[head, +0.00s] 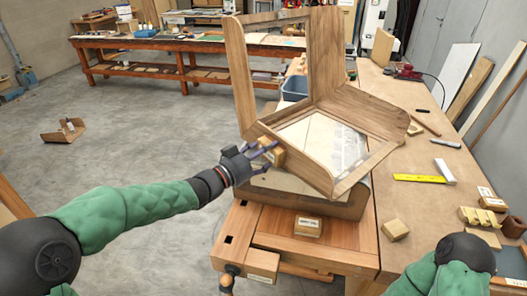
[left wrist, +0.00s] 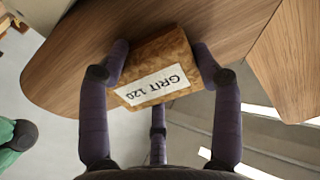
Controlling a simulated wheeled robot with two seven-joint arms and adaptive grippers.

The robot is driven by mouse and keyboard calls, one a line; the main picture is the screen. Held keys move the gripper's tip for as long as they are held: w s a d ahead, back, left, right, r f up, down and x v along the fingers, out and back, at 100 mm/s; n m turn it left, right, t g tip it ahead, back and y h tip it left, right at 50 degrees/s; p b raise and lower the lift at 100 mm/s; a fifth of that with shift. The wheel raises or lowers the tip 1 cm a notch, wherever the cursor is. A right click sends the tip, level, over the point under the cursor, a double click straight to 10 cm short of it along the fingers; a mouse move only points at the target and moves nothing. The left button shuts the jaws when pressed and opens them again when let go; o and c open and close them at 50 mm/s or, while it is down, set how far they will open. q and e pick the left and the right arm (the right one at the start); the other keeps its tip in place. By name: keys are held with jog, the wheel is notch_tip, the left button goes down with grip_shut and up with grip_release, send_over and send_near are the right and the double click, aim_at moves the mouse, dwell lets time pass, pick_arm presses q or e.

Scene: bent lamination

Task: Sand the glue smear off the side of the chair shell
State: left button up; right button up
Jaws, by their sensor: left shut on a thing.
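The chair shell (head: 362,105), bent wood with a framed back and a seat, rests tilted on a wooden form on the bench. My left gripper (head: 262,156) is shut on a sanding block (head: 272,151) at the shell's left side. In the left wrist view the block (left wrist: 160,72) carries a white "GRIT 120" label, and the purple fingers of my gripper (left wrist: 163,75) hold it from both sides. The block lies over or against the shell's wood (left wrist: 75,65); exact contact is unclear. I cannot make out the glue smear. Only part of my right arm shows; its gripper is out of view.
The workbench (head: 400,150) runs away to the right. A labelled block (head: 307,226) lies in front of the shell and a plain wood block (head: 395,230) to its right. Open concrete floor is at left.

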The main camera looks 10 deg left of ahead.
pick_arm(q)
jog(key=shift+w+a+p, duration=0.8)
jog(key=shift+w+a, duration=0.5)
jog(key=shift+a, duration=0.25)
jog(key=shift+p+v, duration=0.45)
jog(key=shift+v, duration=2.5)
jog(key=shift+s+r, duration=0.1)
jog(key=shift+r, duration=0.05)
jog(key=shift+p+v, duration=0.3)
jog(key=shift+v, duration=1.15)
